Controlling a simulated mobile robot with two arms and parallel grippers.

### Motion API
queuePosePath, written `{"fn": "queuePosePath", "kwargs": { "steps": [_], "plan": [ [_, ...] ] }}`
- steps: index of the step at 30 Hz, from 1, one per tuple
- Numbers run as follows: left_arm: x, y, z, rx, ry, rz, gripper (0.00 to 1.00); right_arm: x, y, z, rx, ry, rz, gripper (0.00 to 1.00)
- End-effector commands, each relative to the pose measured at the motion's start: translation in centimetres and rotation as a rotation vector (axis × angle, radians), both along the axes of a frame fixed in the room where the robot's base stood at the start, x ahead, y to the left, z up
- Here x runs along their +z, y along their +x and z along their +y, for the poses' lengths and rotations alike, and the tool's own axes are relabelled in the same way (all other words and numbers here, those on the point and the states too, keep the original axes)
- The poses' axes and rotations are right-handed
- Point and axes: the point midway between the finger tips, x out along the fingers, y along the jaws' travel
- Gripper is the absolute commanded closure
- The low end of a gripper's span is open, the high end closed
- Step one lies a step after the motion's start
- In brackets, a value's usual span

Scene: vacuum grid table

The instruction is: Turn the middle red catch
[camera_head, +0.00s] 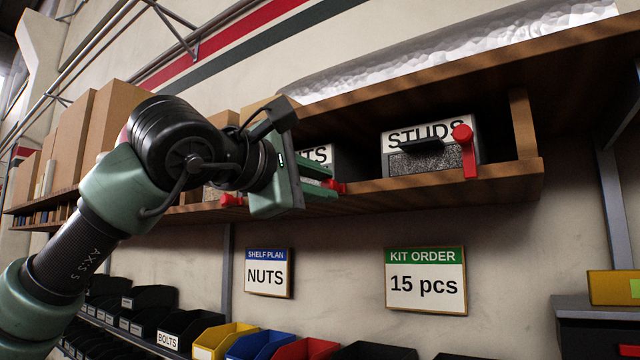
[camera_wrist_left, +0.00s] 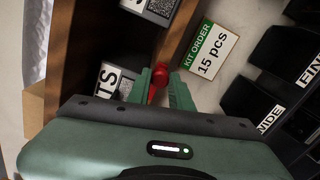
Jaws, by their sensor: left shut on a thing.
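The middle red catch (camera_head: 340,188) is on the shelf's front edge, below a box whose label shows only "TS". Most of it is hidden behind my left gripper (camera_head: 332,184) in the head view. In the left wrist view, the red catch (camera_wrist_left: 159,76) lies between the two green fingers of my left gripper (camera_wrist_left: 159,88), which is shut on it. The right red catch (camera_head: 467,152) stands upright in front of the STUDS box (camera_head: 435,162). The left red catch (camera_head: 231,200) shows only partly beside my arm. My right gripper is in neither view.
The wooden shelf (camera_head: 500,180) runs across above the signs. A "NUTS" shelf plan sign (camera_head: 267,273) and a "15 pcs" kit order sign (camera_head: 426,281) hang on the wall below. Coloured bins (camera_head: 225,340) stand lower down. Cardboard boxes (camera_head: 118,118) sit on the shelf at left.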

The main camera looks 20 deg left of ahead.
Motion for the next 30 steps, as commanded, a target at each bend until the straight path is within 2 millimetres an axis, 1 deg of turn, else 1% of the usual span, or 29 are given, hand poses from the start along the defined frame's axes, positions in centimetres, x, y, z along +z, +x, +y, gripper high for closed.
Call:
{"fn": "queuePosePath", "kwargs": {
  "steps": [3, 4, 5, 6, 14, 17, 20, 24, 27, 30],
  "plan": [
    [-0.3, 0.0, -0.1, 0.0, 0.003, 0.005, 1.0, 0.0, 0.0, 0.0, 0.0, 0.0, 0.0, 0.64],
    [-0.3, 0.0, -0.1, -0.001, 0.003, 0.005, 0.71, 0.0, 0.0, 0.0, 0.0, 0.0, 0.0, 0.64],
    [-0.2, 0.0, -0.1, -0.001, 0.003, 0.005, 0.62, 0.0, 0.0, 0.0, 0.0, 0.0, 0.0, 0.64],
    [-0.2, 0.0, -0.1, -0.001, 0.003, 0.005, 0.57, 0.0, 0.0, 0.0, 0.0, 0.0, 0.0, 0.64],
    [-0.1, 0.0, -0.1, -0.001, 0.001, 0.003, 0.57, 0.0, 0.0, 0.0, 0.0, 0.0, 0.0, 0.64],
    [-0.2, -0.4, 0.1, 0.0, 0.0, 0.001, 0.57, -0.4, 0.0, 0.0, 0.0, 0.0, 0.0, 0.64],
    [-0.3, -1.6, 0.5, 0.0, 0.0, -0.001, 0.57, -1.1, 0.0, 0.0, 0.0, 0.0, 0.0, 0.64],
    [-0.4, -4.0, 1.4, 0.0, 0.0, -0.001, 0.57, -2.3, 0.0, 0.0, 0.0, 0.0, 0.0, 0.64],
    [-0.4, -5.5, 2.0, 0.0, 0.0, 0.0, 0.57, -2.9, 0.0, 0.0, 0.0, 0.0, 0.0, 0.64],
    [-0.3, -6.6, 2.3, 0.0, 0.001, 0.002, 0.57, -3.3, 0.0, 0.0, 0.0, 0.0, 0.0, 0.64]
  ]
}}
